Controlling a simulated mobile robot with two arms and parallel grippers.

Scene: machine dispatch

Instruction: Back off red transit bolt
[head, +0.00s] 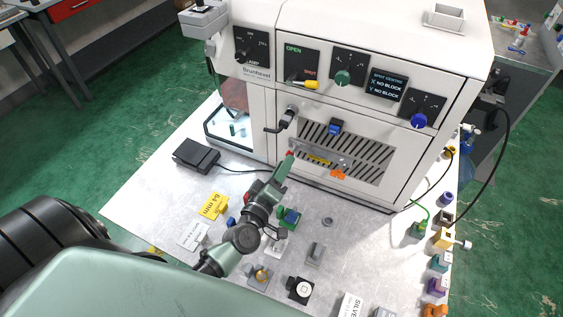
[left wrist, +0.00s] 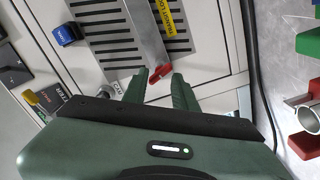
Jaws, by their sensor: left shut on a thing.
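The red transit bolt (head: 290,154) is at the left end of a metal bar on the white machine's lower front panel. In the left wrist view the red bolt (left wrist: 159,73) sits between my fingertips, at the end of the grey bar (left wrist: 146,38) with a yellow label. My left gripper (head: 284,164) reaches up to the panel from the front and is shut on the bolt. The fingers (left wrist: 162,84) cover part of the bolt, so its thread is hidden. My right gripper is not in view.
The white machine (head: 262,78) has knobs, a screen, a slotted vent and a black-and-grey handle (head: 287,117) just above my gripper. Several small fixtures and a yellow 64 mm sign (head: 213,206) stand on the table below. An orange part (head: 337,174) is right of the bolt.

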